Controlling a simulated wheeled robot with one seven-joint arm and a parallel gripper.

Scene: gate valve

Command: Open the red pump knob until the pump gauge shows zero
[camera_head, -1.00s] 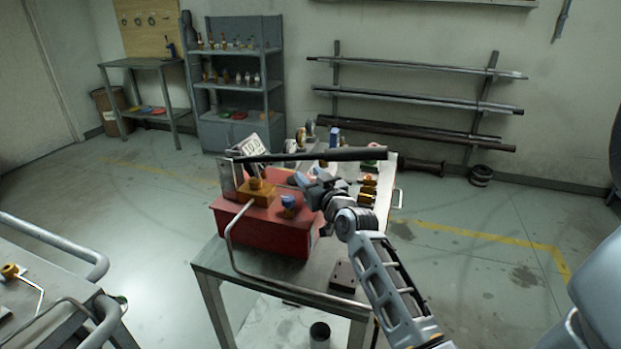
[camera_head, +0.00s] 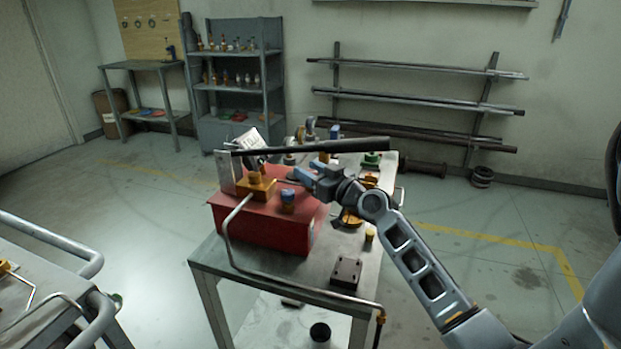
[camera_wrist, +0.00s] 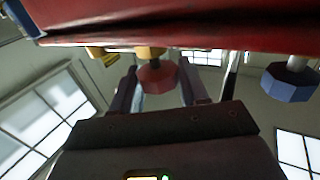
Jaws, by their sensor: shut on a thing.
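The red pump (camera_head: 262,228) sits on the metal table, with a brass block (camera_head: 257,190) and a blue knob (camera_head: 288,203) on it. In the wrist view the red knob (camera_wrist: 156,78) sits between the two fingers of my gripper (camera_wrist: 157,85), which is shut on it. The blue knob also shows in the wrist view (camera_wrist: 291,82), to the right and clear of the fingers. In the head view my gripper (camera_head: 303,177) is at the pump's upper right and hides the red knob. A tilted pale panel (camera_head: 246,143), perhaps the gauge, stands behind the pump handle; its reading is not legible.
The long dark pump handle (camera_head: 325,145) passes just above my gripper. A bent pipe (camera_head: 229,232) runs along the table's front. A dark block (camera_head: 346,273) and several fittings lie on the table (camera_head: 210,262). Another cart with rails (camera_head: 60,238) stands at left.

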